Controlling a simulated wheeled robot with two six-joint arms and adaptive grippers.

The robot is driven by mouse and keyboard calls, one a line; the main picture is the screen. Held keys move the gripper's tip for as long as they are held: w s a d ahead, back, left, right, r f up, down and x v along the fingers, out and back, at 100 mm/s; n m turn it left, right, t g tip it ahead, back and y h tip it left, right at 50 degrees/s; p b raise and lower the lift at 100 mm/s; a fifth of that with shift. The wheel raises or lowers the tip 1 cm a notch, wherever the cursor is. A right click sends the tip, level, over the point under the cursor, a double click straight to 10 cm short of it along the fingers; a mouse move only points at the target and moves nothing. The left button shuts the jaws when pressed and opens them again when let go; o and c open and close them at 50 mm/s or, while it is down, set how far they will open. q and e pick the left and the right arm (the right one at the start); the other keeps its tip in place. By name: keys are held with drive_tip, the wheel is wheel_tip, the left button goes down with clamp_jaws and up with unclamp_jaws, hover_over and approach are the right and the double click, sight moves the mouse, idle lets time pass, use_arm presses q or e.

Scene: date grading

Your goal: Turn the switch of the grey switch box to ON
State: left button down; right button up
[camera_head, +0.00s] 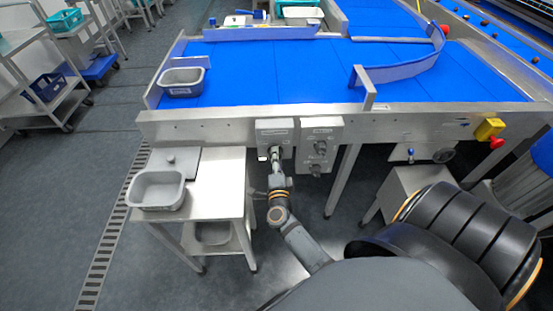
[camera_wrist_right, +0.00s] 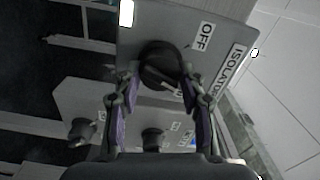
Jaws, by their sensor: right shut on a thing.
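The grey switch box (camera_head: 275,125) is on the front rail of the blue belt table. In the right wrist view the box (camera_wrist_right: 207,75) fills the upper middle, with labels reading "OFF" and "ISOLATOR". Its round black switch knob (camera_wrist_right: 160,62) sits between my right gripper's fingers (camera_wrist_right: 158,88). My right gripper (camera_head: 276,160) is shut on the knob, with one finger on each side. A pale line shows on the knob near the right finger. A bright white patch at the box's upper edge is unreadable. My left gripper is not in view.
A second grey box (camera_head: 320,132) with knobs hangs close to the right of the switch box. A steel side table (camera_head: 215,170) with a grey tub (camera_head: 157,201) stands at the left. A yellow box with a red button (camera_head: 490,130) is far right.

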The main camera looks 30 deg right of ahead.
drive_tip(key=shift+f+m+b, duration=0.1)
drive_tip(key=shift+m+b, duration=0.35)
drive_tip(key=shift+m, duration=1.75)
drive_tip(key=o, duration=1.1)
drive_tip(key=shift+o, duration=0.2)
